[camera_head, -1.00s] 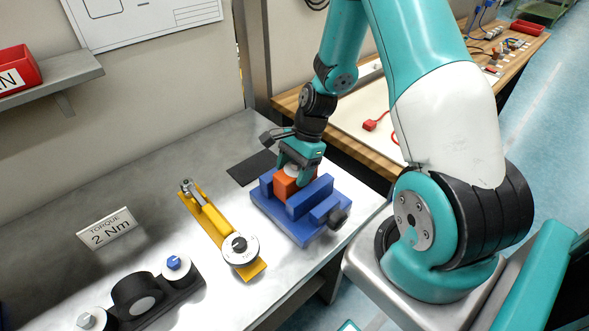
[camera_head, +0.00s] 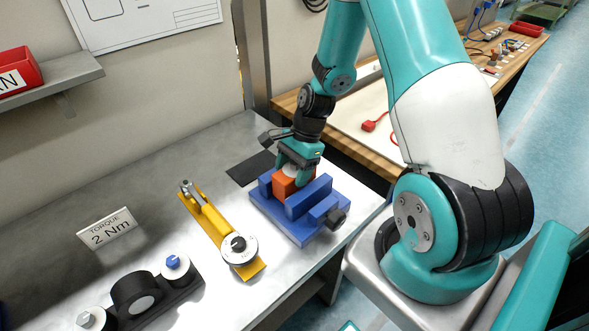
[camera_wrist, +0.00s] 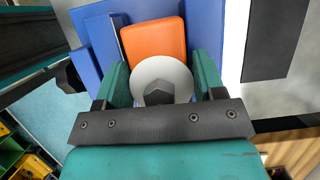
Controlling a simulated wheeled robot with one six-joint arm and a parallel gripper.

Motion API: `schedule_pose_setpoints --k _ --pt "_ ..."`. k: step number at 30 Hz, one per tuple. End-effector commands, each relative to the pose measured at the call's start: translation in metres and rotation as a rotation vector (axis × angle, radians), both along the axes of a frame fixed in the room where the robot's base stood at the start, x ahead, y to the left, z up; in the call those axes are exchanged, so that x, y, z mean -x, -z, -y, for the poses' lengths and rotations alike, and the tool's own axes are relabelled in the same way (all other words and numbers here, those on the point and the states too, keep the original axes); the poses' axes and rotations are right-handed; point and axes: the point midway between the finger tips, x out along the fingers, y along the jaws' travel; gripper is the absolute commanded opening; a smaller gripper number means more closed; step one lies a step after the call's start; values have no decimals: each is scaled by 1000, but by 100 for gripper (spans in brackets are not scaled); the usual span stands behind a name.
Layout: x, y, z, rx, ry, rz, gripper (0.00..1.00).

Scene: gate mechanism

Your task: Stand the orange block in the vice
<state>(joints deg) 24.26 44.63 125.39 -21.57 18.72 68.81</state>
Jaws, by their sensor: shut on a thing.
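The orange block (camera_head: 284,186) sits between the jaws of the blue vice (camera_head: 291,231) on the grey bench. My gripper (camera_head: 299,168) is above it, with its fingers reaching down to the block's top. In the wrist view the orange block (camera_wrist: 154,42) lies between the blue jaws of the vice (camera_wrist: 205,25). My gripper (camera_wrist: 164,88) is shut on a pale round part with a dark hexagonal centre (camera_wrist: 162,80) at the block's near end. Whether the block rests on the vice floor is hidden.
A yellow tool with a round dial (camera_head: 238,248) lies left of the vice. A black mat (camera_head: 251,168) lies behind it. A torque sign (camera_head: 108,229) and a black fixture with round knobs (camera_head: 137,297) stand further left. Bare bench lies between them.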

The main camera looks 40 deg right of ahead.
Motion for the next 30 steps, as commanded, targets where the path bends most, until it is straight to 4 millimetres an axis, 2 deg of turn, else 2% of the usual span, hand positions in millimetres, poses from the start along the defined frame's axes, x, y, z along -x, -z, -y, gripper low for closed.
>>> schedule_pose_setpoints --k 1,11,12,15,24,26,30 --pt "9 21 -2 3 -2 -28 1" --pt "4 26 -2 3 -2 -34 1" --pt "3 27 -2 3 -2 -35 70" --pt "2 28 -2 3 -2 -36 93" --pt "0 28 -2 5 -2 -39 93" --pt "0 23 -2 5 -2 -40 93" --pt "1 1 -2 5 -1 -39 93"
